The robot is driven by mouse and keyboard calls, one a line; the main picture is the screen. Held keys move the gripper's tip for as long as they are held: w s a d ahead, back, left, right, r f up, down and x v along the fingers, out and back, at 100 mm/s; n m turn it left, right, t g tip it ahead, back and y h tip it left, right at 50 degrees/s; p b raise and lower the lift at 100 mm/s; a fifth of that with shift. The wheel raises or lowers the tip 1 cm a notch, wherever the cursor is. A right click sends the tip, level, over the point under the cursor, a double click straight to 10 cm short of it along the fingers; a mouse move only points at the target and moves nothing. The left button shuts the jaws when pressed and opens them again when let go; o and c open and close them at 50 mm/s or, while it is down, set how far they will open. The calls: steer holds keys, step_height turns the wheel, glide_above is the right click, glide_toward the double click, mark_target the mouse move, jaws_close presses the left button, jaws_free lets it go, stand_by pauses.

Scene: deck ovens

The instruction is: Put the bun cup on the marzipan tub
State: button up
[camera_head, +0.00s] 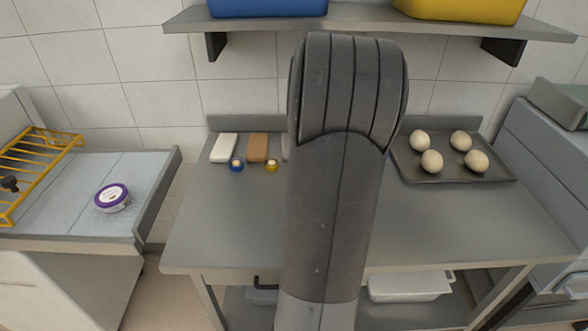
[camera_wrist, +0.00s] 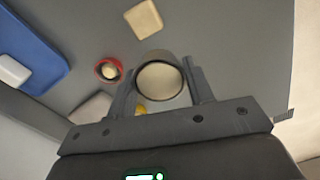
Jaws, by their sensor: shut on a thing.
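In the wrist view my gripper (camera_wrist: 162,90) is shut on a round, dark-walled cup (camera_wrist: 140,63) with a pale cream filling or top, which I take as the bun cup. The cup sits between the two fingers with its opening facing the camera. In the head view my arm hides the gripper and the held cup. A round white tub with a purple rim (camera_head: 112,197), likely the marzipan tub, stands on the left counter; its label is too small to read. It is well to the left of my arm.
A blue cup (camera_head: 236,165) and a yellow cup (camera_head: 271,166) stand before white and brown blocks on the table (camera_head: 230,220). A red cup (camera_wrist: 107,70) shows in the wrist view. A tray (camera_head: 450,179) with several dough balls is right; a yellow rack (camera_head: 30,160) is far left. A gap separates left counter and table.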

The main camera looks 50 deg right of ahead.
steer(key=shift+s+d+r, duration=0.15)
steer(key=shift+s+r, duration=0.15)
steer(key=shift+s, duration=0.1)
steer(key=w+a+r+n, duration=0.1)
steer(key=w+a+n, duration=0.25)
steer(key=w, duration=0.45)
steer(key=w+a+r+n, duration=0.1)
steer(key=w+a+n, duration=0.2)
steer(key=w+a, duration=0.35)
steer(key=n, duration=1.2)
glide_above(115, 201)
step_height(115, 201, down, 4)
steer(key=shift+r, duration=0.1)
steer(key=shift+f, duration=2.05)
steer(key=shift+f, duration=0.15)
